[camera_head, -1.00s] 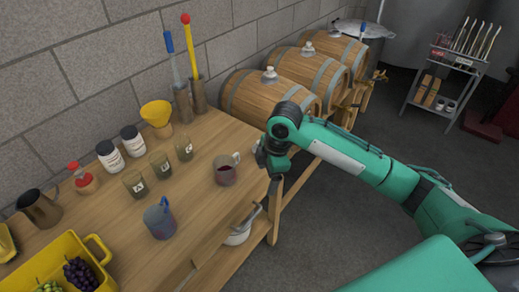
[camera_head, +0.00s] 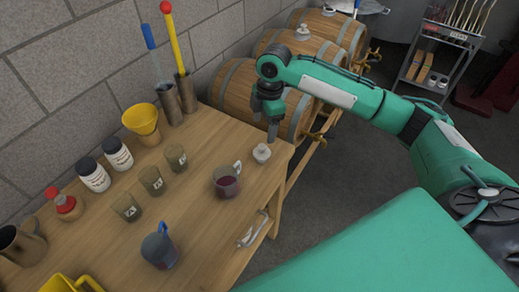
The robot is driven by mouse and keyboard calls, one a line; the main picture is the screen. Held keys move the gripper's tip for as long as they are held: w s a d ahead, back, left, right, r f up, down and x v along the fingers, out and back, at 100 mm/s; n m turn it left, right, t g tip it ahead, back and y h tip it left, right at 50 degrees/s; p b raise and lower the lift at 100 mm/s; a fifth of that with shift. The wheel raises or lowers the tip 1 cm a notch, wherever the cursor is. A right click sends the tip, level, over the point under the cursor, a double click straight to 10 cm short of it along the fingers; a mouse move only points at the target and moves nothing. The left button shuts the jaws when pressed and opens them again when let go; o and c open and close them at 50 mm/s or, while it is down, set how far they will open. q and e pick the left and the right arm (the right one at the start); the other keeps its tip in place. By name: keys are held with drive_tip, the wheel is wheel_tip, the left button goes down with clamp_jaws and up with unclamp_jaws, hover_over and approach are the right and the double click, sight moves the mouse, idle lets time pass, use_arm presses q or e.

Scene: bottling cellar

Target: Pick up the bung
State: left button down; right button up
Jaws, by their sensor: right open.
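A pale grey bung (camera_head: 262,154) sits on the wooden table (camera_head: 205,215) near its right end, just right of the mug of dark red liquid (camera_head: 226,182). My right gripper (camera_head: 273,135) points down just above and behind the bung in the picture, apart from it. It is open and empty, and its fingers are seen nearly edge-on. Two similar pale bungs sit on top of the middle barrel (camera_head: 303,32) and the far barrel (camera_head: 328,11). My right arm hides the top of the nearest barrel. My left gripper is not in view.
Several glasses, two white jars (camera_head: 93,174), a yellow funnel (camera_head: 141,121) and a blue-handled jug (camera_head: 159,249) stand left of the bung. Barrels (camera_head: 237,92) stand behind the table's right end.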

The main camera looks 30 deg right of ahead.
hover_over(262, 146)
wheel_tip(262, 146, down, 4)
drive_tip(key=shift+s+f, duration=0.1)
drive_tip(key=shift+f, duration=0.5)
wheel_tip(262, 146, down, 2)
drive_tip(key=shift+d+f+p, duration=0.1)
drive_tip(key=shift+f+p, duration=0.15)
drive_tip(key=shift+p, duration=0.4)
wheel_tip(262, 146, down, 2)
drive_tip(key=shift+f, duration=0.4)
drive_tip(key=c, duration=0.9)
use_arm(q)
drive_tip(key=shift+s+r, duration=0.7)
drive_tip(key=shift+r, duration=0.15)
use_arm(e)
drive_tip(key=shift+c, duration=0.7)
